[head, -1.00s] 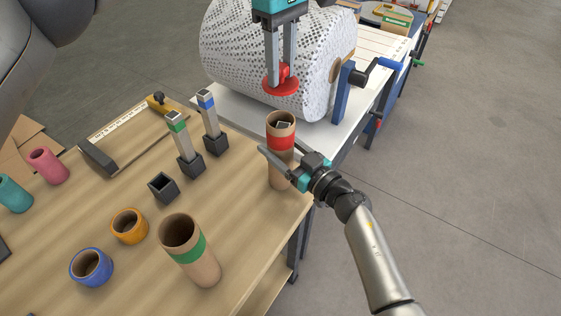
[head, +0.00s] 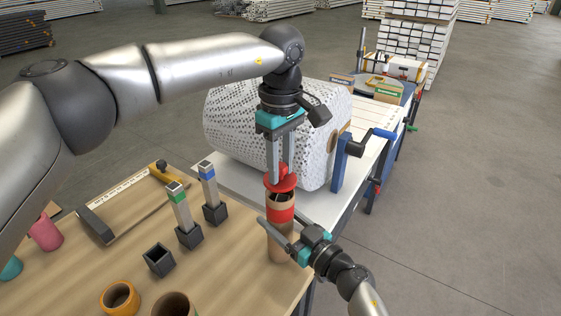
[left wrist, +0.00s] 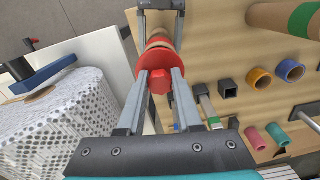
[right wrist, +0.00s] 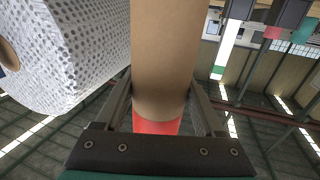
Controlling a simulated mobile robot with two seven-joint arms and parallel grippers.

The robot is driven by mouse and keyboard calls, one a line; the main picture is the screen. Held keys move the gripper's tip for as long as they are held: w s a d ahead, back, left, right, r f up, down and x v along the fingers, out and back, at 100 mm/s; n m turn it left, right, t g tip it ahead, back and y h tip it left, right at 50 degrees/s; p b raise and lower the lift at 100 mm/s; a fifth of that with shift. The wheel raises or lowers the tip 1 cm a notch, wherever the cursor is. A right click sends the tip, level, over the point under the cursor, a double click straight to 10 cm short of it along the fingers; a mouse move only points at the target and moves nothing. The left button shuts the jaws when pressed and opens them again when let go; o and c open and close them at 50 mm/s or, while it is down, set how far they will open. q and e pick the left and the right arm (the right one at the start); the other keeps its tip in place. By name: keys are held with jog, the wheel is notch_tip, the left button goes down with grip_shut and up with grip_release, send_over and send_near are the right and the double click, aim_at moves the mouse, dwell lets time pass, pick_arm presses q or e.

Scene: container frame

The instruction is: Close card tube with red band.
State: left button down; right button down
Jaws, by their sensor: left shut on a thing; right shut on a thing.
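The card tube with the red band (head: 280,213) stands upright near the right edge of the wooden table. My right gripper (head: 282,245) is shut around its body below the band, and the tube fills the jaws in the right wrist view (right wrist: 165,60). My left gripper (head: 280,172) points down from above, shut on the knob of a red cap (head: 281,184). The cap's disc is just above the tube's mouth, and a dark gap shows beneath it. In the left wrist view the red cap (left wrist: 159,78) hides most of the tube's mouth.
Left on the table are two upright bars in black holders (head: 189,236), an empty black holder (head: 158,260), an orange ring (head: 119,298) and a green-banded tube (left wrist: 301,20).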

pick_arm(q)
jog(key=shift+f, duration=0.1)
jog(key=shift+f, duration=0.75)
jog(key=shift+f, duration=0.6)
dwell(0.3)
jog(key=c, duration=0.5)
grip_release()
notch_tip(320, 180, up, 12)
pick_arm(e)
grip_release()
dwell(0.3)
